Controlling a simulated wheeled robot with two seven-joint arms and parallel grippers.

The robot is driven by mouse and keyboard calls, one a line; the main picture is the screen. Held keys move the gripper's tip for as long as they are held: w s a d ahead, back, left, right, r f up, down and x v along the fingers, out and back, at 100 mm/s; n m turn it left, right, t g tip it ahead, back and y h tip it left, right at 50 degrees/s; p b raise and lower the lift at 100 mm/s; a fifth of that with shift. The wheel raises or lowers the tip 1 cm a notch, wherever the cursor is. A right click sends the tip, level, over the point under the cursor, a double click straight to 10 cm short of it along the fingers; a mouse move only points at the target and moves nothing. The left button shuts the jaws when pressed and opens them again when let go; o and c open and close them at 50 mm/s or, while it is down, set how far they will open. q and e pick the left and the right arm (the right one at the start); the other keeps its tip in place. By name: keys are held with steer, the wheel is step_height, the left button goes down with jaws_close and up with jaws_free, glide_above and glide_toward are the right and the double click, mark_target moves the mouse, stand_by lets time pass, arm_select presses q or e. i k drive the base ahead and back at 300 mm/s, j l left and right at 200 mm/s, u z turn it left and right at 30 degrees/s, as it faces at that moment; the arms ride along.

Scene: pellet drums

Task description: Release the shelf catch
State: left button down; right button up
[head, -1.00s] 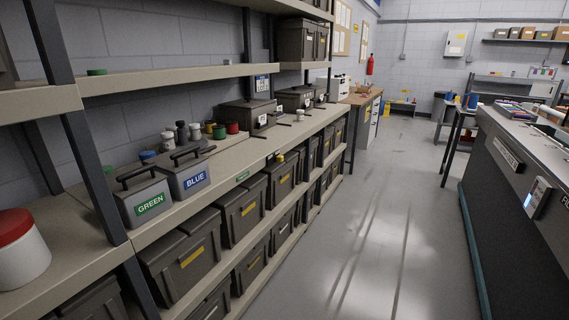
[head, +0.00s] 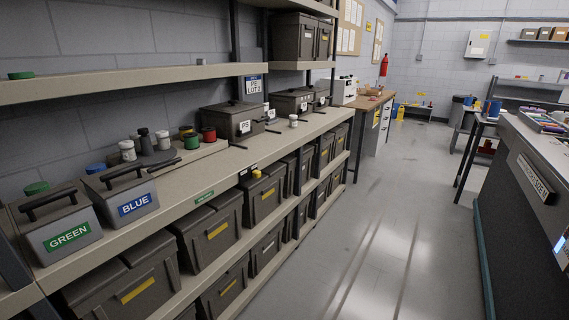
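A small black and yellow fitting (head: 256,173) sits at the front edge of the long shelf (head: 222,180), near its middle. It looks like the shelf catch, but it is too small to tell its state. A green label (head: 204,195) is on the same edge, nearer to me. Neither of my grippers is in view.
Grey boxes marked GREEN (head: 68,236) and BLUE (head: 134,204) stand on the shelf at the near left. Dark bins (head: 208,236) fill the levels below. The floor aisle (head: 370,240) is clear, with a dark counter (head: 520,220) along its right side.

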mark_target(256, 173)
steer(key=i+l, duration=0.7)
steer(key=l, duration=0.25)
steer(key=i+l+u, duration=0.1)
steer(key=i+l, duration=0.55)
steer(key=l, duration=0.3)
steer(key=i+l, duration=0.35)
steer(key=l, duration=0.15)
